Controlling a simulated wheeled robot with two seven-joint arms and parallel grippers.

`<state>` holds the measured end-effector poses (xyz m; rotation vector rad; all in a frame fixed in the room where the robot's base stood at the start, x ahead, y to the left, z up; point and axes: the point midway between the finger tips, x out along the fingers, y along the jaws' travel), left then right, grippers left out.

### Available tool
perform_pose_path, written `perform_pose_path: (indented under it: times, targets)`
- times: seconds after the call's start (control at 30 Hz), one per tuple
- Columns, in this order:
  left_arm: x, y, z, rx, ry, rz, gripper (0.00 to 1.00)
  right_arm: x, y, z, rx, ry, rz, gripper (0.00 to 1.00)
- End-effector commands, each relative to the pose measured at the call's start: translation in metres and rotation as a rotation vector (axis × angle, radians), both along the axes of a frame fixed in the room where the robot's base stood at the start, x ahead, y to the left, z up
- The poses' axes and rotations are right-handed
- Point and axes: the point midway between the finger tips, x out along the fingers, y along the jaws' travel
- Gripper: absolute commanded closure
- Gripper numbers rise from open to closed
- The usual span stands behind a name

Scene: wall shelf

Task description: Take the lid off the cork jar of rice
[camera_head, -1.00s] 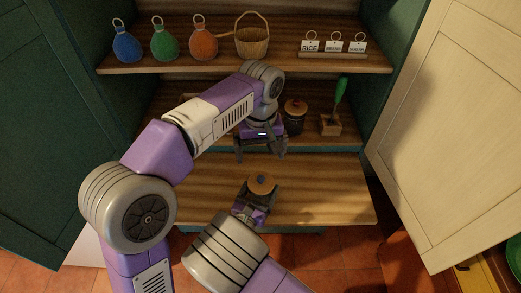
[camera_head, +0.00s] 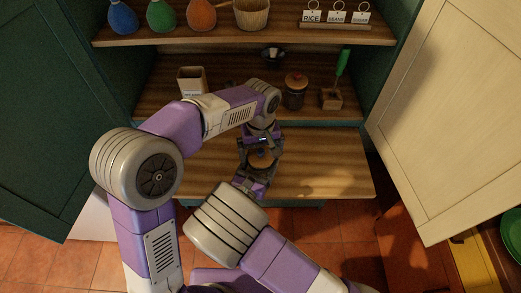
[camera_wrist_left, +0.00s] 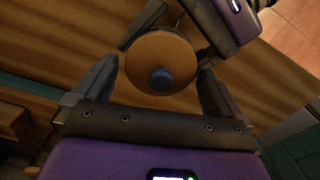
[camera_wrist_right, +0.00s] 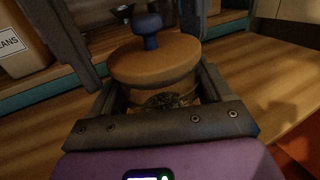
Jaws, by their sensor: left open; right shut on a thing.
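The jar with a round cork lid (camera_wrist_right: 152,62) and blue knob (camera_wrist_right: 150,30) stands upright over the lower wooden board. My right gripper (camera_head: 251,180) is shut on the jar's body (camera_wrist_right: 168,98), below the lid. My left gripper (camera_head: 262,147) is open above the jar, pointing down. In the left wrist view its fingers lie on either side of the lid (camera_wrist_left: 150,50) and knob (camera_wrist_left: 160,79), with gaps visible. The jar's contents are mostly hidden by the right gripper and dim light.
The lower board (camera_head: 330,165) is clear at right. Cabinet doors stand open on both sides.

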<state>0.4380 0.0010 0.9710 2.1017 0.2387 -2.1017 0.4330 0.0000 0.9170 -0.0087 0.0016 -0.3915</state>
Motion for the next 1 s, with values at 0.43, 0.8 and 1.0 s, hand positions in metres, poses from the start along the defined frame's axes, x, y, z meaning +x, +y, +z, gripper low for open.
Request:
perform_pose_path:
  times: [0.43, 0.8, 1.0]
  targets:
    - [0.0000, 0.0001, -0.0019, 0.000, 0.000, 0.000, 0.21, 0.0001, -0.0001, -0.0001, -0.001, 0.000, 0.000, 0.76]
    - [-0.0001, -0.0001, -0.0013, 0.000, 0.000, -0.001, 0.57, 0.0001, -0.0001, -0.0001, -0.001, 0.000, 0.000, 0.76]
    - [-0.0001, -0.0002, -0.0012, -0.001, -0.001, -0.001, 0.57, 0.0000, -0.0002, -0.0001, -0.001, 0.000, 0.000, 0.76]
